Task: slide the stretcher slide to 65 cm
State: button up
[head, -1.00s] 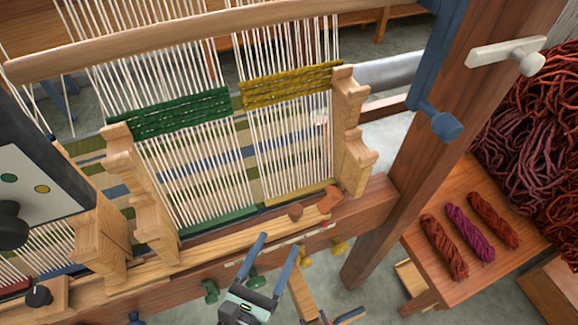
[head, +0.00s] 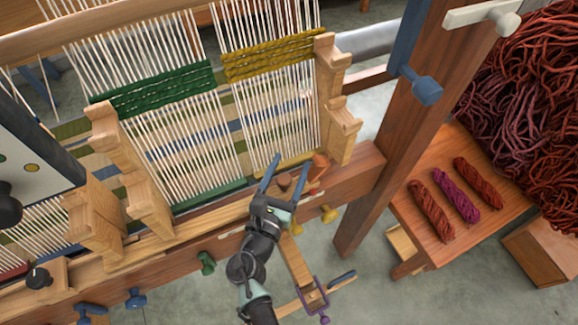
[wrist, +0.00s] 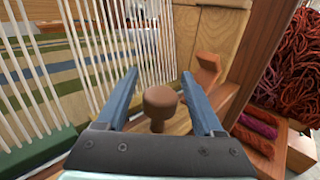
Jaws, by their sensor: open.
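A brown round knob (head: 284,184), which looks like the handle of the stretcher slide, stands on the wooden rail at the loom's front, below the yellow-woven warp. My gripper (head: 292,160) is open, with its blue fingers on either side of the knob. In the wrist view the knob (wrist: 160,98) shows between the fingers of my gripper (wrist: 160,74), with a visible gap on each side. A pale scale strip (head: 232,233) runs along the beam's front face, partly hidden by my gripper. Its numbers are too small to read.
An orange-brown block (head: 319,166) sits just right of the knob, beside a notched wooden post (head: 337,115). Another notched post (head: 140,185) stands further left. A loom upright (head: 385,160) and a table (head: 405,215) with skeins are right. Yellow (head: 328,214) and green (head: 206,262) knobs project below.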

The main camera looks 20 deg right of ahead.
grip_shut()
dwell(0.3)
dwell(1.1)
